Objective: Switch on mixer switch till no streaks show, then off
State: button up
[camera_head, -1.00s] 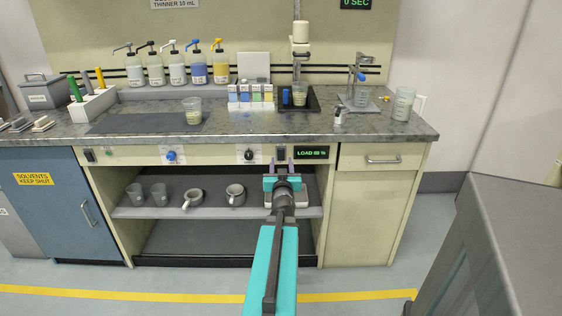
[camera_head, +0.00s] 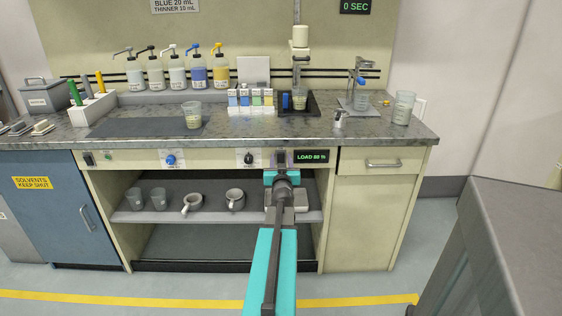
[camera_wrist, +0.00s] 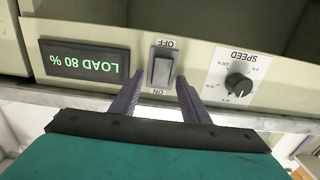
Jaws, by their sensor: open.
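The mixer switch (camera_wrist: 162,66) is a dark rocker in a light panel, marked OFF and ON; the wrist view shows it upside down. I cannot tell which side is pressed. My gripper (camera_wrist: 160,78) is open, its two purple fingers either side of the switch's ON end; contact is unclear. In the head view my gripper (camera_head: 282,160) is at the panel and hides the switch. The mixer (camera_head: 300,35) stands above a cup (camera_head: 299,99) on a black base. Streaks in the cup are too small to tell.
The load display (camera_wrist: 85,62) reads 80 %, and the speed knob (camera_wrist: 239,84) is on the switch's other side. The timer (camera_head: 355,6) reads 0 SEC. A grey cabinet (camera_head: 500,250) is at the right.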

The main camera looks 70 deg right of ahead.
jog(key=c, duration=1.1)
jog(key=shift+o, duration=0.2)
jog(key=shift+f+b, duration=0.2)
jog(key=shift+b, duration=0.9)
jog(key=h+b, duration=0.1)
jog(key=b, duration=0.7)
jog(key=shift+f+t+h+b, duration=0.1)
jog(key=shift+t+h+b, duration=0.2)
jog(key=shift+b, duration=0.05)
jog(key=h+b, duration=0.1)
jog(key=b, duration=0.4)
jog(key=h+b, duration=0.1)
jog(key=b, duration=0.4)
jog(key=shift+f+t, duration=0.3)
jog(key=shift+t, duration=0.1)
jog(key=shift+s+a+r, duration=0.1)
